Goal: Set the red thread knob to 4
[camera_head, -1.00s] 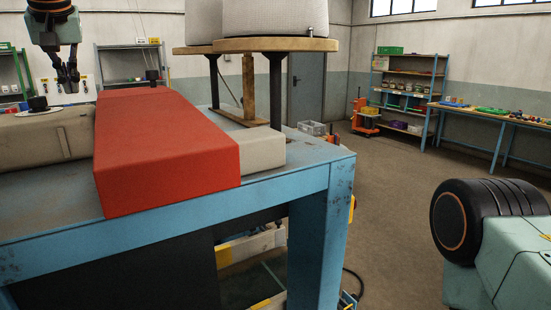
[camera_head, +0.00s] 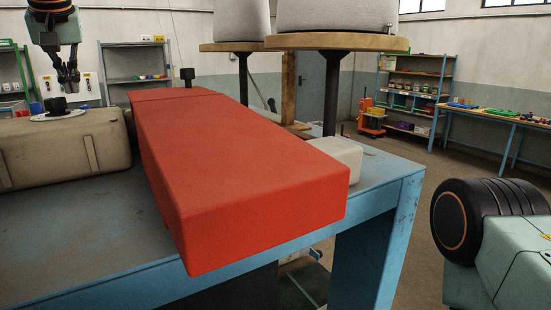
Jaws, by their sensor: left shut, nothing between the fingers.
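A black knob (camera_head: 57,104) stands on a pale round dial plate on top of the beige machine body (camera_head: 60,150) at the left. The dial's marks are too small to read. I cannot tell whether this is the red thread knob. A large red box-shaped housing (camera_head: 235,165) lies to the right of the beige body. A second small dark knob (camera_head: 187,77) shows beyond the red housing. My left gripper (camera_head: 69,88) is shut and empty, pointing down at the upper left, and its tips appear just above the dial in the picture. My right gripper is out of view.
The blue table (camera_head: 90,250) carries the machine, and its right corner is near. Two thread cones (camera_head: 335,16) stand on wooden discs (camera_head: 335,43) behind. A shelf (camera_head: 415,90) and workbench (camera_head: 500,115) stand at the back right. My right arm shows at lower right.

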